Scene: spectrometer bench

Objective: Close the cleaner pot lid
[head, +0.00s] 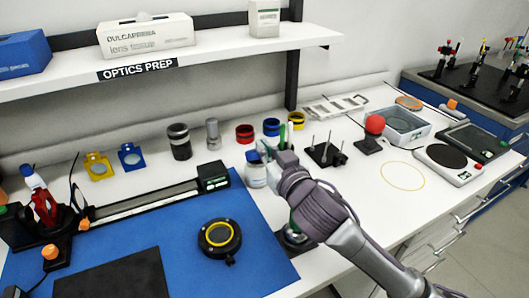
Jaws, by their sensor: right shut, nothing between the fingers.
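The cleaner pot, a small white pot (256,178), stands at the back edge of the blue mat, near the middle of the head view. A blue part at its top, which looks like the lid (253,157), shows just left of my fingers; I cannot tell how far open it is. My right gripper (268,151) is shut and empty, with its fingertips right beside or over the pot's top. The gripper hides the pot's right side, and I cannot tell whether it touches the lid. My left gripper is not in view.
Red, blue and yellow rings (245,134) stand behind the pot. A black stand with posts (325,153) is to the right. A long rail instrument (150,202) lies to the left, and a round black mount (220,238) sits on the blue mat (190,270). A shelf (230,50) overhangs the back.

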